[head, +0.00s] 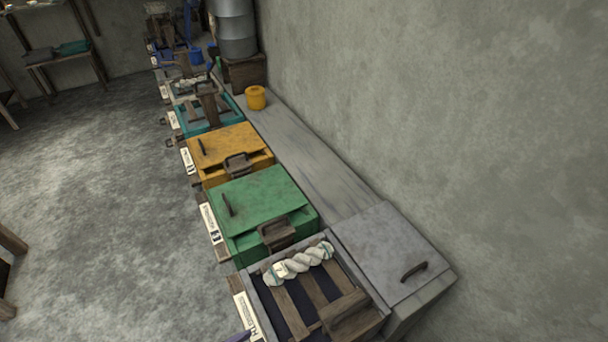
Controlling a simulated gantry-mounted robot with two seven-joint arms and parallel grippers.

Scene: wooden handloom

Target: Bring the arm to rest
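Neither of my grippers shows clearly in the head view, so I cannot see how they stand or whether they hold anything. A small dark bluish tip (238,337) shows at the bottom edge, too little of it to tell what it is. A twisted pale skein of yarn (298,263) with a small tag lies across the slats of the open grey box (369,299) at the front. A grey lid (393,251) with a dark handle lies to the right of that box.
Behind stand a closed green box (257,197), a yellow box (228,146) and an open teal box (184,121). A yellow pot (256,97) sits on the grey bench (300,150) along the wall. The floor (100,190) at left is mostly clear.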

